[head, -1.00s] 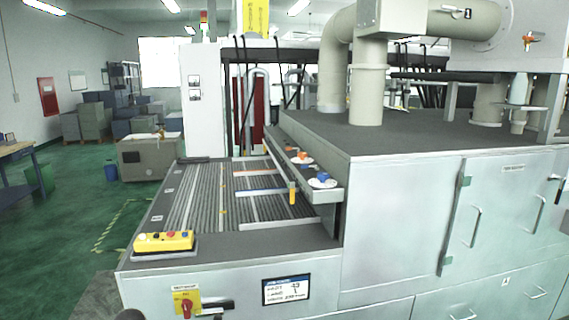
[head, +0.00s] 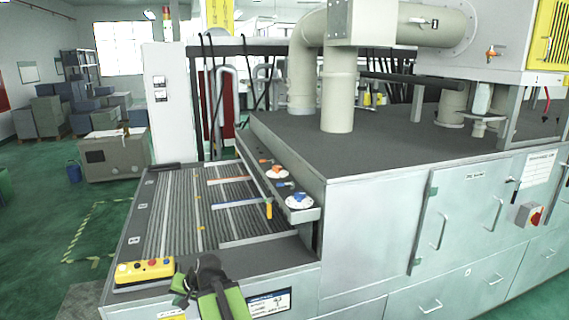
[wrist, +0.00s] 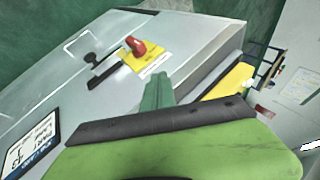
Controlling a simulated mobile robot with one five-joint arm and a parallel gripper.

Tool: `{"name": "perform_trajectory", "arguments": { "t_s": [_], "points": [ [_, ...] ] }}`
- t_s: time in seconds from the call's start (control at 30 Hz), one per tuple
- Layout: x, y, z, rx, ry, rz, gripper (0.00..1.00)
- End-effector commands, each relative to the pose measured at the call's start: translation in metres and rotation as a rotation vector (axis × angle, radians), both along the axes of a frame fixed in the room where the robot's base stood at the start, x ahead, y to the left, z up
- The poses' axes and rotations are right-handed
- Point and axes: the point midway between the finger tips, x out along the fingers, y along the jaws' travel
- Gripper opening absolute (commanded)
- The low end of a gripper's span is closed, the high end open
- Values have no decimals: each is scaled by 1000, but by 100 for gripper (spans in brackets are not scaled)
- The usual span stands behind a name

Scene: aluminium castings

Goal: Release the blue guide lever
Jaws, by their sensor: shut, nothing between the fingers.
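The blue lever (head: 298,198) sits on a white round disc on the sloping ledge beside the ribbed conveyor bed. An orange lever (head: 277,171) on a similar disc sits farther back on the same ledge. A blue-edged guide rail (head: 236,205) and an orange-edged rail (head: 228,181) cross the bed. My gripper (head: 183,288) is low at the front edge of the machine, left of the blue lever and well apart from it. In the wrist view my gripper (wrist: 157,92) is shut and empty, over the front panel. The blue lever is not in the wrist view.
A yellow button box (head: 144,271) stands on the front left corner. A yellow handle (head: 269,208) stands near the ledge. The wrist view shows a red switch (wrist: 136,46) on a yellow plate. A grey cabinet (head: 420,230) fills the right; open floor lies left.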

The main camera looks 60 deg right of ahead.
Motion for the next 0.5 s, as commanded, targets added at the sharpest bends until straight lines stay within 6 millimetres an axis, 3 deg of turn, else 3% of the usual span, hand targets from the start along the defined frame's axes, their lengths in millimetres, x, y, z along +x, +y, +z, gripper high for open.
{"name": "perform_trajectory", "arguments": {
  "t_s": [0.03, 0.13, 0.2, 0.33, 0.4, 0.5],
  "points": [
    [-9, -57, 62, 46, -86, -155, 0],
    [-37, -158, 131, 130, -263, -440, 0],
    [-67, -222, 174, 175, -381, -619, 0],
    [-130, -311, 234, 234, -558, -877, 0],
    [-159, -341, 254, 252, -627, -971, 0],
    [-185, -366, 269, 268, -688, -1051, 0]
  ]
}}
